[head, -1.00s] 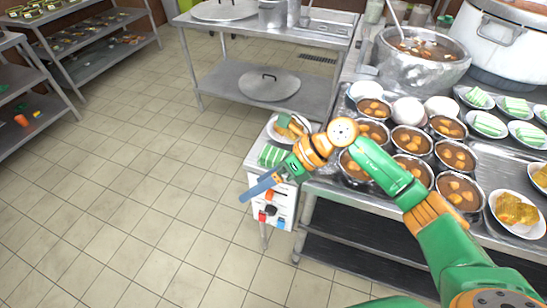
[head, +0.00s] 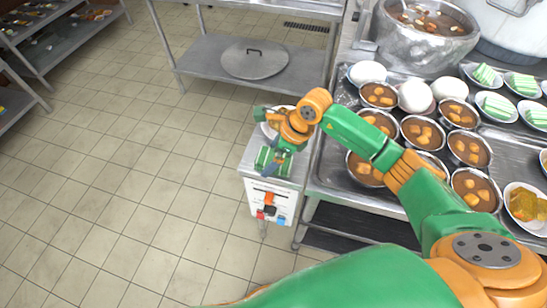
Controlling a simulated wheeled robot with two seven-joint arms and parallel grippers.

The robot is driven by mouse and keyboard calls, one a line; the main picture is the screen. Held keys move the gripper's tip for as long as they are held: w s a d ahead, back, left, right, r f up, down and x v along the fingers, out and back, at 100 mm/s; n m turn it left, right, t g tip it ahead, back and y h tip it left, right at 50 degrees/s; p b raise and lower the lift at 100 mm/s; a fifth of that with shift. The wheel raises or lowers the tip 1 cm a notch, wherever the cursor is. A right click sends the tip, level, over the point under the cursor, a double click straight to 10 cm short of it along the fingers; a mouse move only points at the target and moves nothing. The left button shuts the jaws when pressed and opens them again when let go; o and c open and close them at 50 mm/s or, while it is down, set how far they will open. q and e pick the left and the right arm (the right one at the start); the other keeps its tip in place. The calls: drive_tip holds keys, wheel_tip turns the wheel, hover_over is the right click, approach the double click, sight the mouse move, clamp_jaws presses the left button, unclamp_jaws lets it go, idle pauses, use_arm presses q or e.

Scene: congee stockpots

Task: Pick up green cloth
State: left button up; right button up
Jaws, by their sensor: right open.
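The green cloth (head: 264,158), with green and white stripes, lies on top of a small white cabinet (head: 259,188) at the left end of the long steel counter. My right gripper (head: 276,163) reaches in from the right and points down over the cloth. It is open, and its fingers are close above or at the cloth; I cannot tell whether they touch it. The gripper and wrist hide part of the cloth. My left gripper is not in view.
A bowl or plate (head: 268,129) stands behind the cloth, partly hidden by my wrist. Several bowls of brown soup (head: 422,132) crowd the counter to the right, under my forearm. A steel shelf with a lid (head: 254,60) stands behind. The tiled floor at left is clear.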

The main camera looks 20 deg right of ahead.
drive_tip(key=shift+s+r, duration=0.1)
drive_tip(key=shift+s, duration=0.05)
drive_tip(key=shift+f+b, duration=0.25)
drive_tip(key=shift+b, duration=0.1)
idle(0.3)
drive_tip(key=c, duration=1.2)
drive_tip(key=shift+r, duration=0.1)
drive_tip(key=shift+c, duration=0.2)
